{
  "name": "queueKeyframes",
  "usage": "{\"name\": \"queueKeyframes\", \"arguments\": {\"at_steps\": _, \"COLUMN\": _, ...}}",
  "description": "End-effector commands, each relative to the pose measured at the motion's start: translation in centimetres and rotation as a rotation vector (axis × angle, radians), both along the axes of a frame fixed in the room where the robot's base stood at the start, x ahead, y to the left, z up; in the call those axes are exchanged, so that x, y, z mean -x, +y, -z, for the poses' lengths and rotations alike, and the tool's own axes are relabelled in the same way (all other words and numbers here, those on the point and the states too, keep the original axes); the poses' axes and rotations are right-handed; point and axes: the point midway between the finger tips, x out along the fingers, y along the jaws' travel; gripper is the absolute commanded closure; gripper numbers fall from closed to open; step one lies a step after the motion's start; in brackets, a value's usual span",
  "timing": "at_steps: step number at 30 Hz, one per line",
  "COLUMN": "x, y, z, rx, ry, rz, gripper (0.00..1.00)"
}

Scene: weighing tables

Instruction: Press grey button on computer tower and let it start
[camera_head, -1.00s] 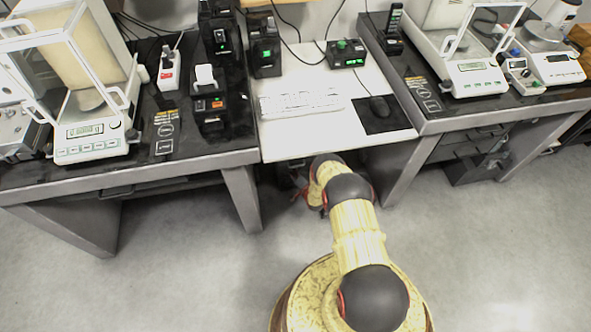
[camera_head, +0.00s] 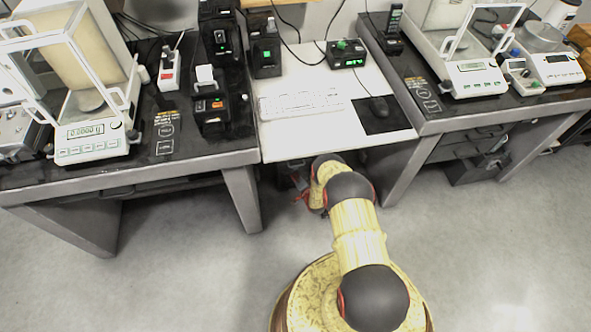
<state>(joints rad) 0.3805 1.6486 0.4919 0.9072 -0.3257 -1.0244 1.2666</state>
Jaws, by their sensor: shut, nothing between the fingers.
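My arm reaches forward from the bottom right of centre, with its far end low at the front edge of the white middle table. My gripper is not visible; the arm and the table top hide that space. A dark shape (camera_head: 284,180) in the shadow under the table, left of my arm's end, may be the computer tower, but too little shows to be sure. No grey button can be made out. A small red part shows beside my arm's end, too small to identify.
Dark weighing tables with balances (camera_head: 92,139) stand on both sides. Table legs (camera_head: 242,198) flank the space under the white table. The floor in front is clear.

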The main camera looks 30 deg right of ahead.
Motion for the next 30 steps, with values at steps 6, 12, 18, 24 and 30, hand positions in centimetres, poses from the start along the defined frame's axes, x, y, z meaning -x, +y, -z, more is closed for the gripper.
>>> {"name": "queueKeyframes", "arguments": {"at_steps": 6, "x": 1.5, "y": 0.4, "z": -0.1, "rx": -0.001, "ry": 0.001, "rz": 0.001, "gripper": 1.00}}
{"name": "queueKeyframes", "arguments": {"at_steps": 12, "x": 3.2, "y": 0.9, "z": 0.0, "rx": 0.000, "ry": 0.002, "rz": 0.000, "gripper": 1.00}}
{"name": "queueKeyframes", "arguments": {"at_steps": 18, "x": 4.6, "y": 1.3, "z": 0.0, "rx": -0.001, "ry": 0.001, "rz": 0.001, "gripper": 1.00}}
{"name": "queueKeyframes", "arguments": {"at_steps": 24, "x": 4.7, "y": 1.4, "z": 0.0, "rx": 0.000, "ry": 0.000, "rz": 0.000, "gripper": 1.00}}
{"name": "queueKeyframes", "arguments": {"at_steps": 30, "x": 4.7, "y": 1.4, "z": 0.0, "rx": 0.000, "ry": 0.001, "rz": 0.000, "gripper": 1.00}}
